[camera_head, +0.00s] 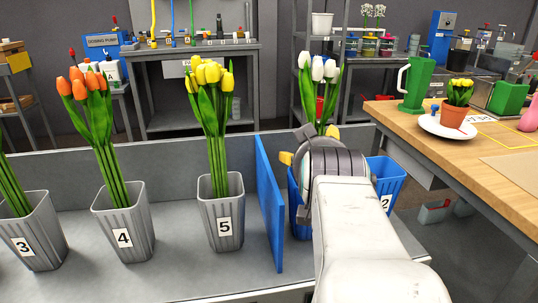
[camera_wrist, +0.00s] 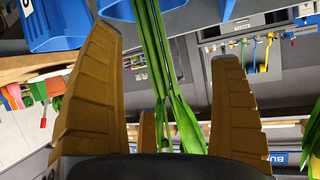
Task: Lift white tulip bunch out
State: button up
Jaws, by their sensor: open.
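The white tulip bunch (camera_head: 318,72) stands upright behind my arm in the head view. Its lower stems and most of the blue bucket (camera_head: 298,212) around them are hidden by my arm. In the wrist view, green stems (camera_wrist: 155,50) run between the two yellow fingers of my gripper (camera_wrist: 165,45), with clear gaps on both sides. A blue bucket rim (camera_wrist: 122,9) shows at the top of that view, where the stems meet it. My gripper is open and not closed on the stems. In the head view its yellow fingers (camera_head: 308,144) are mostly hidden.
A blue divider (camera_head: 270,205) stands left of my gripper. Beyond it are grey buckets with yellow tulips (camera_head: 212,110) and orange tulips (camera_head: 95,125). A blue bucket marked 2 (camera_head: 390,178) is close on the right, beside a wooden table (camera_head: 490,165).

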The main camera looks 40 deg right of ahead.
jog(key=d+b+x, duration=0.1)
jog(key=b+x, duration=0.2)
jog(key=x, duration=0.4)
jog(key=shift+s+d+r, duration=0.15)
jog(key=shift+d+r, duration=0.05)
jog(key=shift+d, duration=0.05)
jog(key=shift+c, duration=0.4)
jog(key=c, duration=1.2)
jog(key=shift+h, duration=0.3)
jog(key=shift+c, duration=0.5)
jog(key=shift+r, duration=0.1)
notch_tip(320, 180, up, 10)
jog(key=p, duration=0.5)
